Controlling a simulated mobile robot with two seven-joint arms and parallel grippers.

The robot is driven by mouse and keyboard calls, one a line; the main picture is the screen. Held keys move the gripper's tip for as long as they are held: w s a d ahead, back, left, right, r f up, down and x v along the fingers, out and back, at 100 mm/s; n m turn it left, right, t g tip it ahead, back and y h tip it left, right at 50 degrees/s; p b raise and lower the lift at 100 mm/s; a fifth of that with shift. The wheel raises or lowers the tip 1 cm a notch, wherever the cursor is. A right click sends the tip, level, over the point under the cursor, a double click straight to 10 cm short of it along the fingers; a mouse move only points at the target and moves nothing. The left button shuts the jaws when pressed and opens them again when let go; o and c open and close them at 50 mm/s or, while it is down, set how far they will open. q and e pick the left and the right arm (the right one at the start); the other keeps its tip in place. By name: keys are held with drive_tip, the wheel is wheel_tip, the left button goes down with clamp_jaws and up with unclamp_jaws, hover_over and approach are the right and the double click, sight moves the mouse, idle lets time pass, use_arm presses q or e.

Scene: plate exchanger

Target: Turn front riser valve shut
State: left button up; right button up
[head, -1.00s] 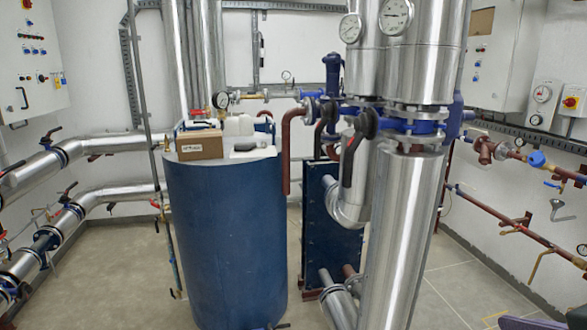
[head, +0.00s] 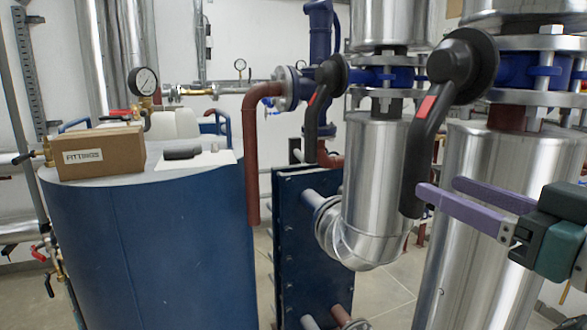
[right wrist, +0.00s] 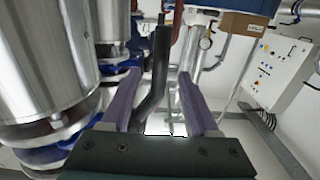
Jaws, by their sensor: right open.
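The front riser valve has a black hub (head: 463,65) and a long black lever (head: 424,140) with a red mark. The lever hangs down, its lower end slightly left, in front of the thick silver front riser (head: 475,220). My right gripper (head: 438,187) reaches in from the right at the lever's lower end, with two purple fingers apart. In the right wrist view the black lever (right wrist: 160,65) appears between the open fingers (right wrist: 160,74); contact cannot be told. My left gripper is not in view.
A second black lever valve (head: 320,95) sits behind to the left, above a dark blue plate exchanger (head: 300,240). A blue tank (head: 150,240) with a cardboard box (head: 98,152) on top stands at left. Floor shows between exchanger and riser.

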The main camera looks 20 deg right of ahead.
drive_tip(key=shift+w+r, duration=0.1)
drive_tip(key=shift+w, duration=0.55)
drive_tip(key=w+p, duration=0.1)
drive_tip(key=w, duration=0.7)
drive_tip(key=shift+a, duration=0.4)
clamp_jaws()
idle(0.5)
